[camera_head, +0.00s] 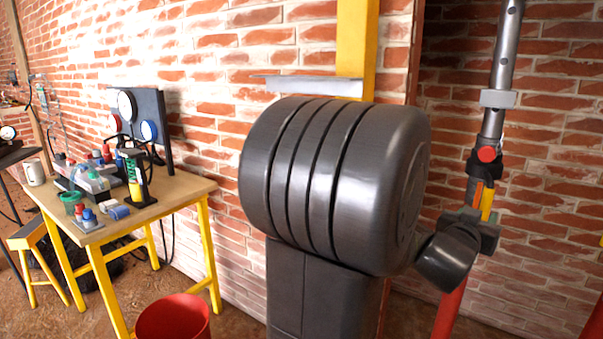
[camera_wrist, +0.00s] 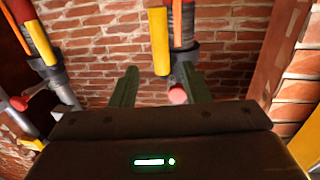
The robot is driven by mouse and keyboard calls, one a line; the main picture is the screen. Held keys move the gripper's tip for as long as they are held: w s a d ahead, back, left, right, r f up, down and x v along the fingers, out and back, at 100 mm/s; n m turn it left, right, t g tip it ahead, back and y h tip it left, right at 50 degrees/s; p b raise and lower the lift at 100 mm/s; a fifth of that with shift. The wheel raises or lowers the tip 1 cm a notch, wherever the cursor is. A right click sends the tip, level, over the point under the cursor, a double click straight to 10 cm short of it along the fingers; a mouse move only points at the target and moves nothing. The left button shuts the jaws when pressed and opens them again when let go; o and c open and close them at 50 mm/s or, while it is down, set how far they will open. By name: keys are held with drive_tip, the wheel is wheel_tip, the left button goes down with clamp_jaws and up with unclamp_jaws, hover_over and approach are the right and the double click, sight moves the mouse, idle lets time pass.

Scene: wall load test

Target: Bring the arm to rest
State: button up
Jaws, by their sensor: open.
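My gripper (camera_wrist: 158,68) is open in the wrist view, its two dark green fingers spread apart. The lower end of a yellow lever (camera_wrist: 161,40) shows in line with the gap between the fingertips. I cannot tell if it lies between them or beyond. A grey steel post (camera_wrist: 184,22) stands upright behind the right finger, with a red knob (camera_wrist: 178,95) beside that finger. In the head view my arm's dark end (camera_head: 446,258) is beside the same kind of post (camera_head: 493,122), near its yellow lever (camera_head: 487,203). The fingers are not clear there.
A second post with a yellow and orange lever (camera_wrist: 40,36) and red knob (camera_wrist: 18,103) stands left in the wrist view. A workbench (camera_head: 172,188) with gauges and bottles is at left, a red bucket (camera_head: 174,318) before it. The brick wall (camera_head: 250,40) runs behind.

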sight(484, 204)
drive_tip(key=x, duration=0.9)
drive_tip(key=shift+w, duration=0.1)
drive_tip(key=shift+a, duration=0.1)
